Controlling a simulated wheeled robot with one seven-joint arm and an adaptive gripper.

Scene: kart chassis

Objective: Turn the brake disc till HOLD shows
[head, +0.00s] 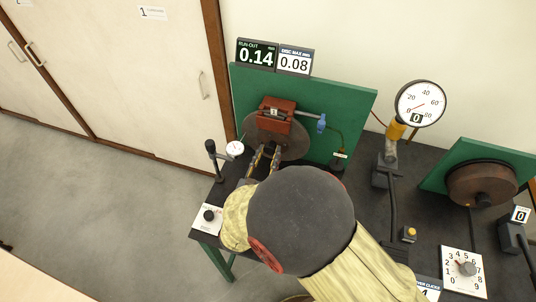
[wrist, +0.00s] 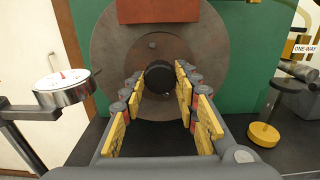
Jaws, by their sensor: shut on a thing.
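The brake disc (head: 292,148) is a grey-brown disc mounted upright in front of a green panel, below a red caliper block (head: 276,115). It fills the upper middle of the wrist view (wrist: 115,62). My gripper (head: 264,158) reaches to the disc's front. In the wrist view its yellow-padded fingers (wrist: 160,82) are shut on the black hub knob (wrist: 158,76) at the disc's centre. The run-out display (head: 256,55) reads 0.14, beside a DISC MAX sign (head: 295,63) reading 0.08. I see no HOLD text.
A dial indicator (head: 235,149) on a stand is left of the disc, close to its edge in the wrist view (wrist: 65,88). A pressure gauge (head: 420,104) and another brown drum (head: 483,184) stand to the right. My arm covers the bench's middle front.

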